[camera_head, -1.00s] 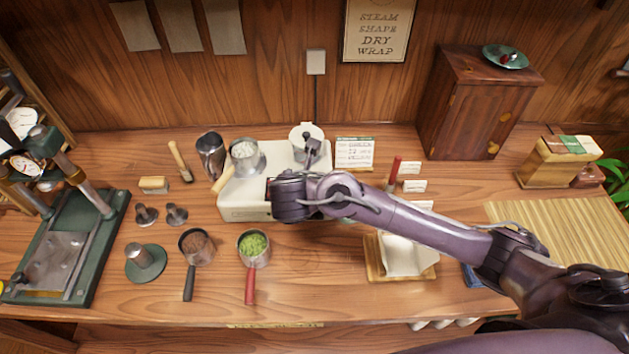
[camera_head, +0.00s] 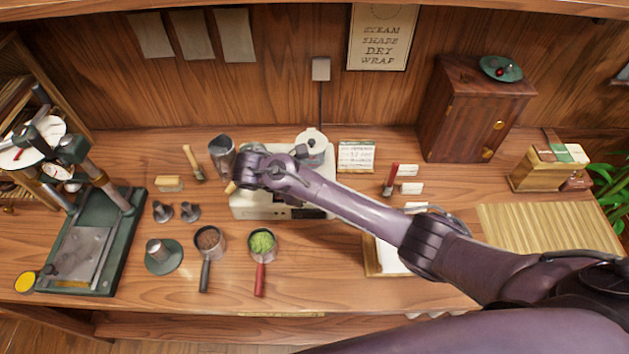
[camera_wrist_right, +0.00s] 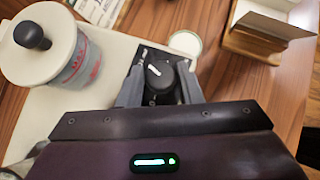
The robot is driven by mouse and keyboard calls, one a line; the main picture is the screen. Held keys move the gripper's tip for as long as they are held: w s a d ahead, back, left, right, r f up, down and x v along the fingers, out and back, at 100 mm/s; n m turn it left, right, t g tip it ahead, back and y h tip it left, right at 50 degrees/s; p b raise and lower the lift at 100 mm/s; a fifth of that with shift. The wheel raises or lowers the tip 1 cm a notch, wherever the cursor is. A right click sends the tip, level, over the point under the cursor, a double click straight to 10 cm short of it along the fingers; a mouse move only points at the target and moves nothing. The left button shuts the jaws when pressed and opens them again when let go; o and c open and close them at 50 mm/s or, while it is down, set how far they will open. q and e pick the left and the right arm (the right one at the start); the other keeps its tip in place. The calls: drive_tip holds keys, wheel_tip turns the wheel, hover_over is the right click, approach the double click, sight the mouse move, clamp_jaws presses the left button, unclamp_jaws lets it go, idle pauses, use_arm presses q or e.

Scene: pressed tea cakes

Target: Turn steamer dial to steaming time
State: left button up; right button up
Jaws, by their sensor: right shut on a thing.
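The cream steamer (camera_head: 290,211) stands at the middle of the counter, partly hidden under my right arm. Its black dial (camera_wrist_right: 158,74) with a white pointer mark shows in the right wrist view, on a dark panel. My right gripper (camera_wrist_right: 159,84) has a finger on each side of the dial and is shut on it. In the head view my right wrist covers the dial and fingers. A clear jar with a white lid and black knob (camera_wrist_right: 45,42) stands on the steamer beside the gripper. My left gripper is not in view.
A lettered card (camera_head: 356,156) stands right of the steamer. Pans of brown (camera_head: 209,239) and green leaves (camera_head: 262,242) sit in front. A green press (camera_head: 85,245) stands at left, a wooden cabinet (camera_head: 473,110) at back right.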

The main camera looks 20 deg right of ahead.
drive_tip(key=shift+m+g+p, duration=0.35)
drive_tip(key=shift+m+g, duration=0.05)
drive_tip(key=shift+m, duration=0.2)
drive_tip(key=shift+w, duration=0.1)
drive_tip(key=o, duration=1)
drive_tip(key=shift+c, duration=0.2)
drive_tip(key=p+v, duration=0.4)
drive_tip(key=v, duration=0.3)
drive_tip(key=shift+w+d, duration=0.1)
drive_tip(key=shift+a+r+p, duration=0.3)
drive_tip(key=shift+a+p, duration=0.05)
drive_tip(key=shift+a, duration=0.15)
